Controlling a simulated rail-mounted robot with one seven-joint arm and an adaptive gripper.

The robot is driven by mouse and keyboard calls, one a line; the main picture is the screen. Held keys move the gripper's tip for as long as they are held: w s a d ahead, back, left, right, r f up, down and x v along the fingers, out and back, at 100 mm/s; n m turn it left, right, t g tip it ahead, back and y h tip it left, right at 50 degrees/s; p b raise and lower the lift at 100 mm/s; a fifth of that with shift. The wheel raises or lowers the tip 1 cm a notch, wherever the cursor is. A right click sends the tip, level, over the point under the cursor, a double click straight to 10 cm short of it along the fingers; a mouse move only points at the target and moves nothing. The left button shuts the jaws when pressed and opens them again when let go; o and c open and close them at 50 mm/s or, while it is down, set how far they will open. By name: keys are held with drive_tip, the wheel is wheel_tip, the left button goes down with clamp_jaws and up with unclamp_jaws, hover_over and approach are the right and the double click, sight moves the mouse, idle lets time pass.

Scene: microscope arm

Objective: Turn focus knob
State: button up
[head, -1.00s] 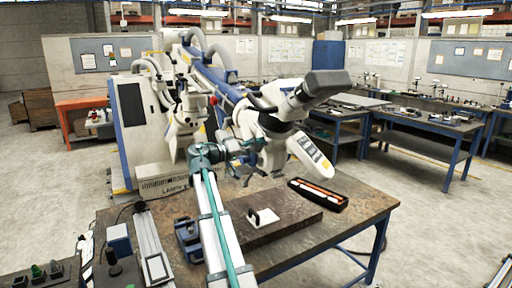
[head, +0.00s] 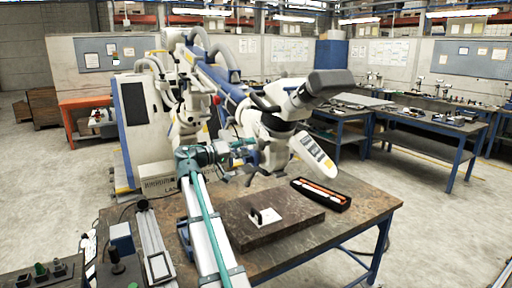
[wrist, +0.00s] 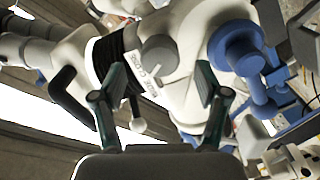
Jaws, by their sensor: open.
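The white microscope head (head: 285,118) hangs on its boom above the workbench, with a dark grey eyepiece end at upper right. In the wrist view its body fills the upper middle. A round grey knob (wrist: 158,53) faces me there, framed between my fingers, and a larger blue knob (wrist: 237,47) is to the right. I cannot tell which is the focus knob. My gripper (wrist: 163,88) is open, its two green-and-dark fingers apart, with nothing seen held. In the head view my gripper (head: 250,156) is at the microscope head's left side; contact cannot be told.
The workbench (head: 345,224) below carries a dark slab (head: 298,215) with a white plate, and a black tray (head: 338,204) with orange and white items. A black handle (wrist: 72,99) sticks out left in the wrist view.

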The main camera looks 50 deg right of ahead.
drive_tip(key=v, duration=0.7)
